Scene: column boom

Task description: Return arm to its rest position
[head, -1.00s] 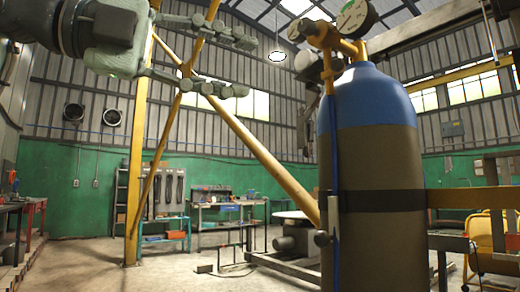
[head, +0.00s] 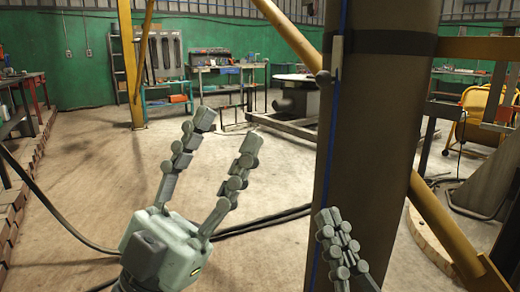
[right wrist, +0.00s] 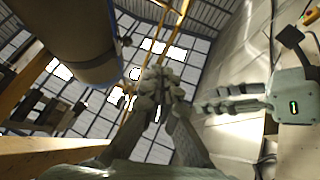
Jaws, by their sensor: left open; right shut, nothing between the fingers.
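My left gripper (head: 227,130) stands upright left of centre in the head view. Its two jointed fingers are spread apart, with only floor and cables behind them. It also shows at the right of the right wrist view (right wrist: 208,100).
Black cables (head: 268,220) lie on the floor behind my left gripper. Workbenches (head: 222,72) stand at the back. Open floor (head: 80,180) lies to the left.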

